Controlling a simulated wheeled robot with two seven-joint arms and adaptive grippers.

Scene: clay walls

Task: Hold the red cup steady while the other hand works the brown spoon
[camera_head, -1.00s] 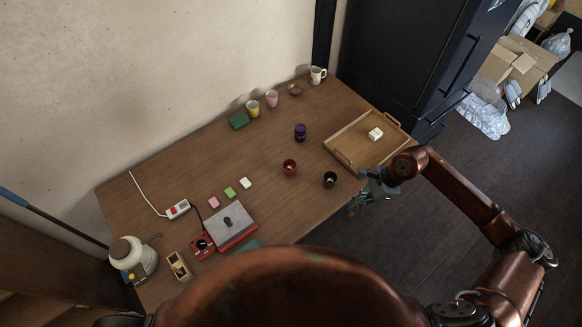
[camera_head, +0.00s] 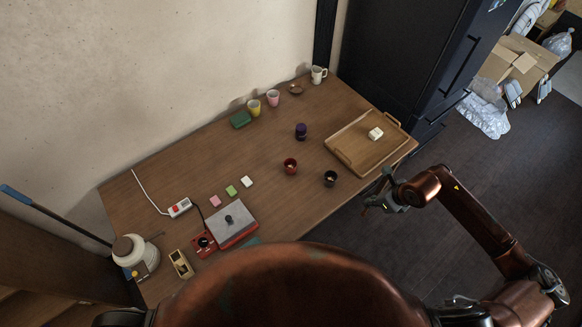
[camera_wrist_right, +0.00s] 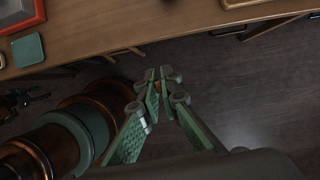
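The red cup (camera_head: 290,166) stands upright on the wooden table, right of the table's middle in the head view. Something small and pale shows inside it. I cannot make out a brown spoon. A small dark cup (camera_head: 330,179) stands to its right near the front edge, also with something pale in it. My right gripper (camera_head: 373,194) is beyond the table's front edge, right of both cups and touching neither. In the right wrist view its green-padded fingers (camera_wrist_right: 159,82) are apart with nothing between them. My left gripper is not in view.
A wooden tray (camera_head: 352,162) with a white block lies at the table's right end. A purple jar (camera_head: 301,131) stands behind the red cup. Coloured blocks, a grey-topped red box (camera_head: 232,224) and a power strip (camera_head: 179,207) are on the left. Table around the red cup is clear.

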